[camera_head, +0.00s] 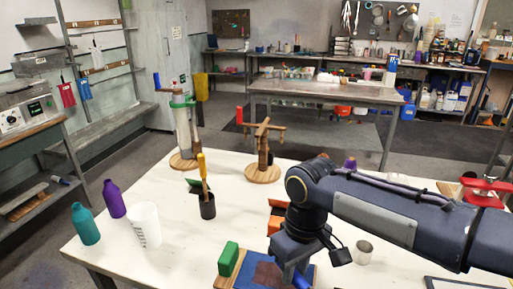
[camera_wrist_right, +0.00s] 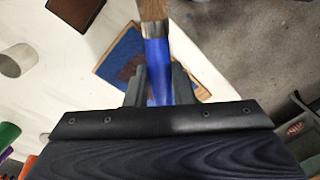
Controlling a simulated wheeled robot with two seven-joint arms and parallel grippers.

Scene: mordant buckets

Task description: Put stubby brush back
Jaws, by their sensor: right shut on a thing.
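The stubby brush (camera_wrist_right: 157,70) shows in the right wrist view, with a blue handle, a metal ferrule and brown bristles towards the top edge. My right gripper (camera_wrist_right: 158,84) is shut on its blue handle. In the head view my right gripper (camera_head: 294,262) points down over the near part of the white table, and the brush is mostly hidden there. A blue board with a brown patch (camera_wrist_right: 124,48) lies beneath the brush; whether they touch is unclear. A black cup (camera_head: 207,208) with a yellow-handled tool stands left of the gripper. My left gripper is not in view.
A green block (camera_head: 228,258) and an orange block (camera_head: 274,224) are near the gripper. A metal cup (camera_head: 363,252) stands right. A white beaker (camera_head: 145,225), teal bottle (camera_head: 85,224) and purple bottle (camera_head: 113,199) stand left. Wooden stands (camera_head: 263,172) are behind. The white table (camera_head: 165,268) has bare patches.

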